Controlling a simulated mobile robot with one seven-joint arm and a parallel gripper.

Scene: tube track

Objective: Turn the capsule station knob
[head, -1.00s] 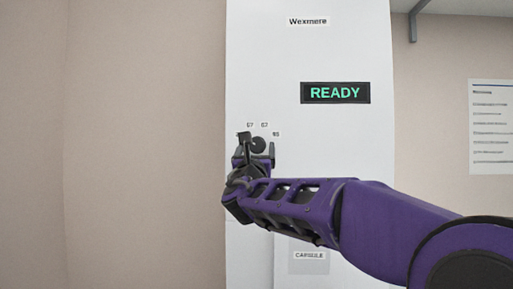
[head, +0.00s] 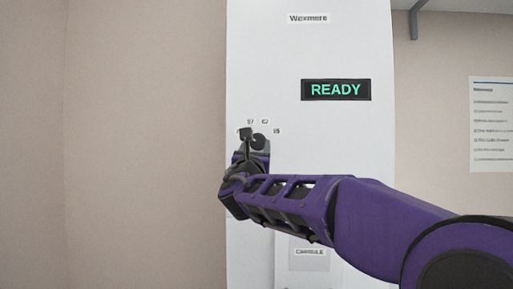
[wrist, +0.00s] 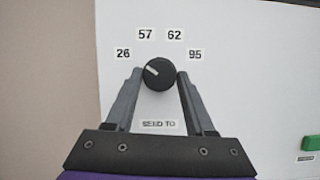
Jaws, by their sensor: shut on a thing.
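The capsule station knob (wrist: 161,78) is a round black dial with a white pointer line, on the white front panel of the station. The line points up and left, towards the label 26 (wrist: 123,53). My gripper (wrist: 159,74) is shut on the knob, with one finger on each side of it. In the head view the knob (head: 260,140) is partly hidden behind my gripper (head: 254,139). A SEND TO label (wrist: 159,124) sits below the knob.
Labels 57 (wrist: 145,34), 62 (wrist: 174,34) and 95 (wrist: 195,54) arc around the knob. A lit display (head: 336,90) reads READY. A green part (wrist: 311,142) is at the right of the panel. A CAPSULE label (head: 309,252) is lower down.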

